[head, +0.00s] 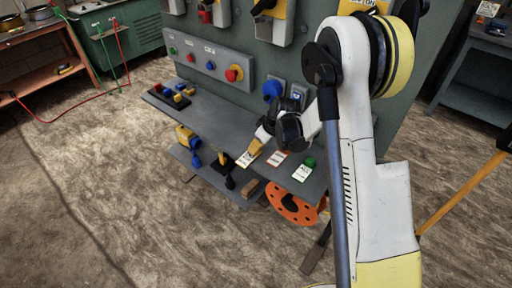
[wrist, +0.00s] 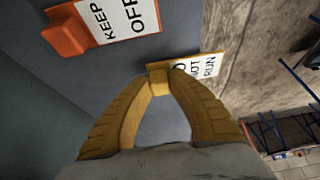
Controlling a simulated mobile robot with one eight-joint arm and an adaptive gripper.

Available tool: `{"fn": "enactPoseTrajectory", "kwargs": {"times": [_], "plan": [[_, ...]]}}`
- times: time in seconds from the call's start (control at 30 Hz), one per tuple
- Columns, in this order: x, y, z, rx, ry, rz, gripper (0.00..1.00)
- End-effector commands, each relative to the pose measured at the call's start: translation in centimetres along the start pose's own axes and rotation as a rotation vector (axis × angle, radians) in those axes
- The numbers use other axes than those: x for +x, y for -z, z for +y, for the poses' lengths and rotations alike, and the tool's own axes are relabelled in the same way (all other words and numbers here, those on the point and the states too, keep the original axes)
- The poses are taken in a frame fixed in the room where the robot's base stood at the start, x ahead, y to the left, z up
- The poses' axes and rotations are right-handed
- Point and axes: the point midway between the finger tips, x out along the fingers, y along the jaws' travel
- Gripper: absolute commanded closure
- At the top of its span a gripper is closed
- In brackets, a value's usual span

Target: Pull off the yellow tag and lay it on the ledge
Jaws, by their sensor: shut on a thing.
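The yellow tag (wrist: 207,67) has a white label with black letters, partly hidden, that reads "NOT RUN". My gripper (wrist: 160,78) has its yellow fingertips together on the tag's yellow end. In the head view my gripper (head: 256,148) is low over the front of the grey ledge (head: 215,122), and the yellow tag (head: 246,159) is at its tips. The tag shows at the ledge's edge with floor beyond it. I cannot tell whether it touches the ledge.
An orange tag (head: 278,157) reading "KEEP OFF" in the wrist view (wrist: 125,17) and a green tag (head: 304,170) lie to the right on the ledge. A grey panel with switches (head: 210,62) rises behind. A lower shelf (head: 205,172) holds padlock-like items. The ledge's middle is clear.

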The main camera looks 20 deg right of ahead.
Motion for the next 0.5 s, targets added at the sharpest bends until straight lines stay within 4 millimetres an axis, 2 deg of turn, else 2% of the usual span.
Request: {"fn": "enactPoseTrajectory", "kwargs": {"times": [0.23, 0.27, 0.3, 0.5], "plan": [[0.54, -0.25, 0.0, 0.0, 0.0, 0.0, 1.0], [0.46, -0.22, 0.0, 0.0, 0.0, 0.0, 0.7], [0.44, -0.2, 0.0, 0.0, 0.0, 0.0, 0.58], [0.42, -0.19, 0.0, 0.0, 0.0, 0.0, 0.56]]}}
